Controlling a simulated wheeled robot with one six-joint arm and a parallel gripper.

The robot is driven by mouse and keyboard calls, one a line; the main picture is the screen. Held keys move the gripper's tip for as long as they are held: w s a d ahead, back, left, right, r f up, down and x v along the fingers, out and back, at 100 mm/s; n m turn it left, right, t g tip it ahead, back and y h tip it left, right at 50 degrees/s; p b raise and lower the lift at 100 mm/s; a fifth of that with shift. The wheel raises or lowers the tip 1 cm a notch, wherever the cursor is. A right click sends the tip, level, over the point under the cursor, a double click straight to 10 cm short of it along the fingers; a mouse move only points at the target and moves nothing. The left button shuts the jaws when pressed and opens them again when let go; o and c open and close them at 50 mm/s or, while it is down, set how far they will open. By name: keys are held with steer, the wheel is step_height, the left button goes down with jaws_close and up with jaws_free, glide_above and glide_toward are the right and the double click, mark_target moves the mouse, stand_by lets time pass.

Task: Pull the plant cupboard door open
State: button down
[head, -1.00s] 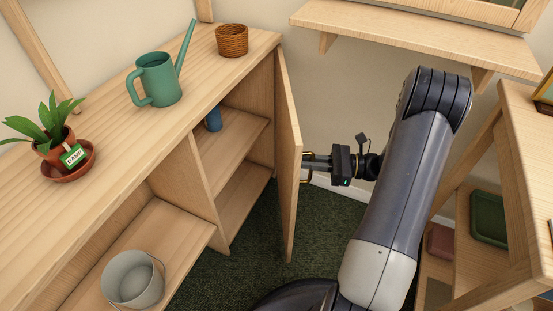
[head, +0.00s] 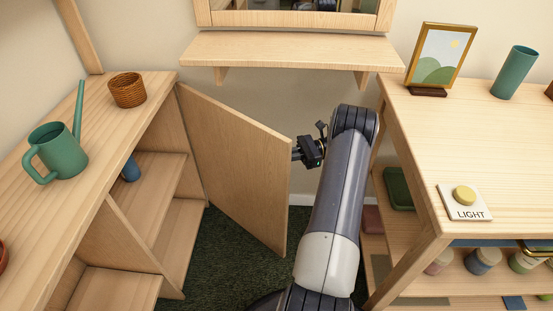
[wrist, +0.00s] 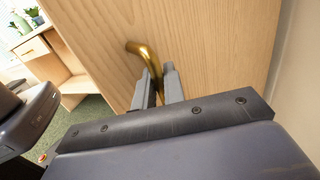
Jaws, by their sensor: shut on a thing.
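The plant cupboard (head: 112,140) stands at the left in the head view. Its wooden door (head: 235,165) is swung well open, and the shelves inside show. In the wrist view the door (wrist: 210,50) fills the upper middle, with a curved brass handle (wrist: 143,52) on it. My gripper (wrist: 160,85) is shut on the brass handle, whose lower part runs between the two fingers. In the head view my gripper (head: 299,152) is on the outer side of the door, at its free edge. The door hides the handle and fingertips there.
A green watering can (head: 60,150) and a wicker pot (head: 127,90) stand on the cupboard top. A blue item (head: 130,168) is inside. A wall shelf (head: 290,52) is behind the door. A wooden table (head: 480,130) with a LIGHT button (head: 464,196) stands right. Green carpet (head: 215,255) is below.

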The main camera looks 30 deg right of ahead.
steer(key=shift+w+d+p, duration=0.2)
steer(key=shift+d+p, duration=0.05)
steer(key=shift+d, duration=0.35)
steer(key=shift+w+d+p, duration=0.2)
steer(key=shift+d+p, duration=0.05)
steer(key=shift+d, duration=0.35)
steer(key=c, duration=1.6)
jaws_free()
steer(key=shift+c, duration=0.2)
steer(key=shift+w, duration=0.1)
